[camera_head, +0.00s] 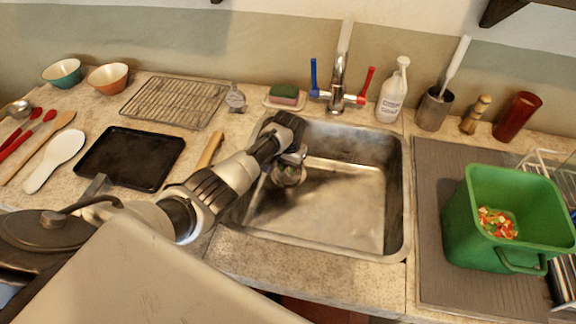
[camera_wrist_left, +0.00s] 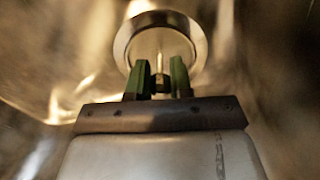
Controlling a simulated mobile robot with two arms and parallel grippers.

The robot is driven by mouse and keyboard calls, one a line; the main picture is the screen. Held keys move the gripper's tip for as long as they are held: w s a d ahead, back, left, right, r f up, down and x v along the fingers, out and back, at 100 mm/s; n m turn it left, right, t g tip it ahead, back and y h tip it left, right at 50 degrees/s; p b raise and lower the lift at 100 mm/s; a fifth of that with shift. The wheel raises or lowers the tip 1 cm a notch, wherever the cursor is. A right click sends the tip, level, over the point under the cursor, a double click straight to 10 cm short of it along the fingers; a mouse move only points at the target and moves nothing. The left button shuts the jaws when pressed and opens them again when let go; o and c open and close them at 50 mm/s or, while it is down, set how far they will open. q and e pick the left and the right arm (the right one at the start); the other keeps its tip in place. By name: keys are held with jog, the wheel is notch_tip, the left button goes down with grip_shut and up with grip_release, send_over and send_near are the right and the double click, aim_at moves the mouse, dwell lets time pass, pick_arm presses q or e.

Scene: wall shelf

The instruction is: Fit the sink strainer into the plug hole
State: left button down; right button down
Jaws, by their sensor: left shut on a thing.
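My left gripper (camera_head: 289,178) reaches down into the steel sink basin (camera_head: 345,222), near its left back part. In the left wrist view its two green fingers (camera_wrist_left: 162,78) are shut on the thin upright post of the sink strainer (camera_wrist_left: 158,62). Round shiny metal surrounds the post; I cannot tell where strainer ends and plug hole begins, or whether the strainer is seated. In the head view my own gripper and wrist hide the strainer and the plug hole. My right gripper is not in view.
A tap (camera_head: 340,70) with blue and red handles stands behind the sink. A soap bottle (camera_head: 393,92) and sponge dish (camera_head: 284,98) flank it. A green tub (camera_head: 482,226) stands on the right mat. A black tray (camera_head: 130,158) lies left. The basin's right side is clear.

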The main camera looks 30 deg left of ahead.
pick_arm(q)
jog(key=shift+f, duration=0.25)
jog(key=c, duration=0.9)
grip_release()
notch_tip(320, 180, up, 11)
jog(key=shift+w+f+p, duration=0.1)
jog(key=shift+p, duration=0.35)
